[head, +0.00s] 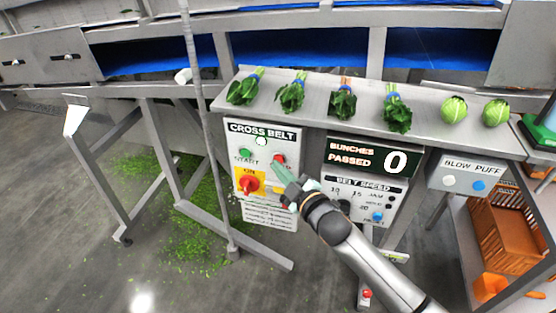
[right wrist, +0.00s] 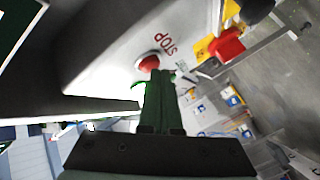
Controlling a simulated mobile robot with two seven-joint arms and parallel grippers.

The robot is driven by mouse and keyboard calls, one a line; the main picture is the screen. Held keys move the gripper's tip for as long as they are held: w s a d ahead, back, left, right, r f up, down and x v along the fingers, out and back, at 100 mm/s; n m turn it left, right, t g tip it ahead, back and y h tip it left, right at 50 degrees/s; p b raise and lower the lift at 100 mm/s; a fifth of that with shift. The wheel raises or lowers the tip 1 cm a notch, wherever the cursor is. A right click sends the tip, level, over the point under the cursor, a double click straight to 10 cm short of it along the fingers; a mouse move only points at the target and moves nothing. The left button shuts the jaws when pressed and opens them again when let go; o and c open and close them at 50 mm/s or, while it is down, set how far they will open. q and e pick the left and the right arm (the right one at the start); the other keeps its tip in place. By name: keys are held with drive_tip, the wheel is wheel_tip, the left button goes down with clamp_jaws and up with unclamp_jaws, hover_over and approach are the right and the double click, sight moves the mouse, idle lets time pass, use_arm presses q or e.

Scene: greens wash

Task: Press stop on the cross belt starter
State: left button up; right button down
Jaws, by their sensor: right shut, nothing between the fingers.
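The cross belt starter (head: 288,135) is a white panel in the middle of the head view. It has a green start button (head: 245,154), a red stop button (head: 279,159) and a red rotary switch on yellow (head: 249,184). A pale round lamp (head: 261,141) sits under its title. My right gripper (head: 281,171) is shut and empty, its tips at the stop button. In the right wrist view, the green fingertips (right wrist: 160,76) overlap the edge of the red stop button (right wrist: 148,61) beside the word STOP. I cannot tell whether they touch it. My left gripper is not in view.
A metal shelf (head: 315,103) above the panel holds several leafy bunches and two round green heads. To the right are a bunch counter (head: 365,158), a belt speed panel (head: 376,217) and a blow puff box (head: 465,168). A thin post (head: 203,110) stands left of the starter.

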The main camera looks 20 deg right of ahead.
drive_tip(key=shift+w+d, duration=0.15)
drive_tip(key=shift+w, duration=0.1)
idle(0.4)
drive_tip(key=shift+s, duration=0.1)
drive_tip(key=shift+s+a+p, duration=0.35)
drive_tip(key=shift+s+a, duration=0.15)
drive_tip(key=shift+s, duration=0.15)
drive_tip(key=s+a, duration=0.1)
drive_tip(key=s, duration=0.1)
drive_tip(key=s+a+p, duration=0.1)
drive_tip(key=s, duration=0.1)
drive_tip(key=shift+a, duration=0.4)
idle(0.5)
